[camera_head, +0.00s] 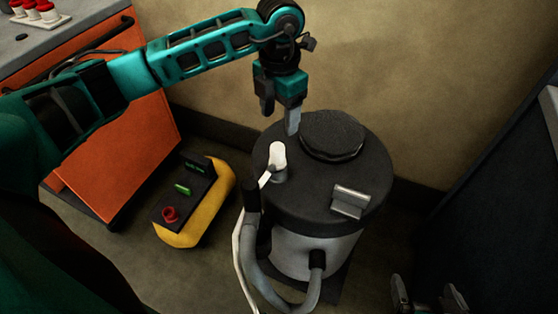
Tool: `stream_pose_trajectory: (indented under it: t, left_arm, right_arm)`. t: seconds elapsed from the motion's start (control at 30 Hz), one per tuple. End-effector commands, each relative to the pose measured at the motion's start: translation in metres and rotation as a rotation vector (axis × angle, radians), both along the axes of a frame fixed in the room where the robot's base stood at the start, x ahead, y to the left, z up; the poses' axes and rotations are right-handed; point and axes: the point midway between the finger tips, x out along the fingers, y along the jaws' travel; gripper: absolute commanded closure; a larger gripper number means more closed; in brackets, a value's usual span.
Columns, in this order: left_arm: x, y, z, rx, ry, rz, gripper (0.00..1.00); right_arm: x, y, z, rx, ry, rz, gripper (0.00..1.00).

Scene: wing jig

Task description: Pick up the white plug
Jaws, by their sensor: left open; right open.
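The white plug (277,155) stands upright on the dark lid of a round vacuum-like canister (300,250), near the lid's left edge. A pale strip runs from its base toward the lower left. My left gripper (279,115) points down with its fingers apart and empty. It is just above and behind the plug in the picture, and does not appear to touch it. My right gripper (428,300) is only partly in view at the bottom right edge, away from the canister, with its fingers apart.
The lid also carries a round black cap (332,135) and a metal latch (350,201). A grey hose (262,285) and white cord (237,262) hang at the canister's front left. A yellow device (222,190) and orange cabinet (140,150) stand left; a dark panel (500,190) stands right.

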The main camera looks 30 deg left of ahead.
Motion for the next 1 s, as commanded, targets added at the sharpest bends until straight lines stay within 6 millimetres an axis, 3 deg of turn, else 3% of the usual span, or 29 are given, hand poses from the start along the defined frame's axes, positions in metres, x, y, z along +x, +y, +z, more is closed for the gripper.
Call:
stream_pose_trajectory:
  t: [0.03, 0.2, 0.47, 0.8, 1.0]
  left_arm:
    - [-0.001, -0.001, -0.013, -0.001, 0.006, 0.0, 0.35]
    - [-0.001, -0.001, -0.04, -0.004, 0.003, -0.002, 0.35]
    - [-0.002, -0.001, -0.056, -0.005, 0.002, -0.003, 0.35]
    - [-0.009, 0.001, -0.101, -0.006, 0.002, -0.003, 0.35]
    - [-0.008, 0.001, -0.102, -0.005, 0.0, -0.003, 0.35]
  right_arm:
    - [-0.001, 0.001, -0.003, 0.001, 0.002, 0.001, 0.0]
    - [-0.003, 0.002, -0.006, 0.005, 0.008, 0.003, 0.0]
    - [-0.003, 0.004, -0.004, 0.011, 0.006, 0.0, 0.0]
    - [-0.002, 0.005, -0.007, 0.018, 0.01, -0.001, 0.0]
    - [-0.002, 0.006, -0.006, 0.017, 0.011, 0.0, 0.0]
